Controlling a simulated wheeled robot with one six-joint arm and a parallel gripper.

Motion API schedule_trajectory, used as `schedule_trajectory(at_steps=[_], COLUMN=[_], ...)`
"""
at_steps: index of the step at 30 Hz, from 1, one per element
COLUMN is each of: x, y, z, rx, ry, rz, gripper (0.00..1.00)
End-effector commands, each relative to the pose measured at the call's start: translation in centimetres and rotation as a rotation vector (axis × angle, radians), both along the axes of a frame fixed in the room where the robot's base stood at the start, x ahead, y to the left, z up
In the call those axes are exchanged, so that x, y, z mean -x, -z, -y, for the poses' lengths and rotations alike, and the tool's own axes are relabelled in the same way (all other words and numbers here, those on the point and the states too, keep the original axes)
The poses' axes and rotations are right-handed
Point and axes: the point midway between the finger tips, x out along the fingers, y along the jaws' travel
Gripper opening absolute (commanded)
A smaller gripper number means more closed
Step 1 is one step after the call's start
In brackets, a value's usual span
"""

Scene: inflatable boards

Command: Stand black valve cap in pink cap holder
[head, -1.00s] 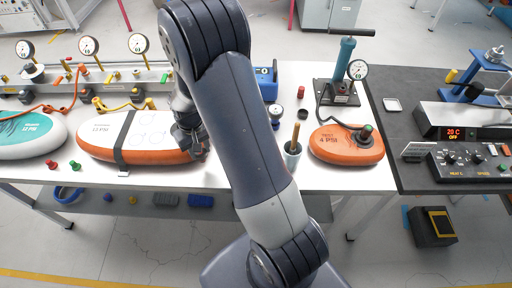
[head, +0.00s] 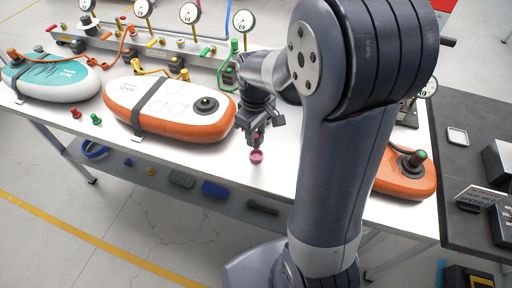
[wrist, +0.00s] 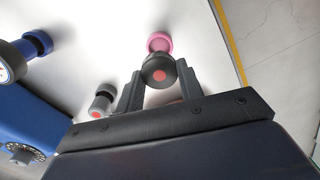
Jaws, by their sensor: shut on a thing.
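The black valve cap (wrist: 157,71), with a red dot on its face, is between the fingers of my gripper (wrist: 160,82) in the wrist view. The gripper is shut on it. The pink cap holder (wrist: 159,41) is just beyond the cap there, partly covered by it. In the head view the pink cap holder (head: 257,157) stands on the white table near its front edge. My gripper (head: 256,138) is right above or just behind it. I cannot tell whether the cap touches the holder.
An orange-edged board (head: 190,128) with a black valve lies to the left of the gripper. A blue box (wrist: 30,115) and a grey capped piece (wrist: 102,101) are near it in the wrist view. The table's front edge (head: 215,164) is close.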

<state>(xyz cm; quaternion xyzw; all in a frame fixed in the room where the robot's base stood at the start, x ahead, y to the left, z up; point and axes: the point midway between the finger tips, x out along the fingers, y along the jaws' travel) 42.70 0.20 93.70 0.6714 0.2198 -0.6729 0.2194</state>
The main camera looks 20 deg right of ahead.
Motion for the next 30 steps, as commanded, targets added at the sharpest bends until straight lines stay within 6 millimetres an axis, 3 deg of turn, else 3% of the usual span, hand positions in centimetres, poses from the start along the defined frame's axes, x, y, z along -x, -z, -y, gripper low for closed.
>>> schedule_trajectory(at_steps=[12,24,25,30], x=[0.0,0.0,0.0,0.0], y=[4.9,5.6,5.6,5.4], z=[0.0,0.0,0.0,0.0], rx=[0.001,0.000,0.000,0.000], ry=[0.002,0.002,0.002,0.002], rz=[-0.001,0.001,0.002,0.001], gripper=[0.15,0.15,0.36,0.50])
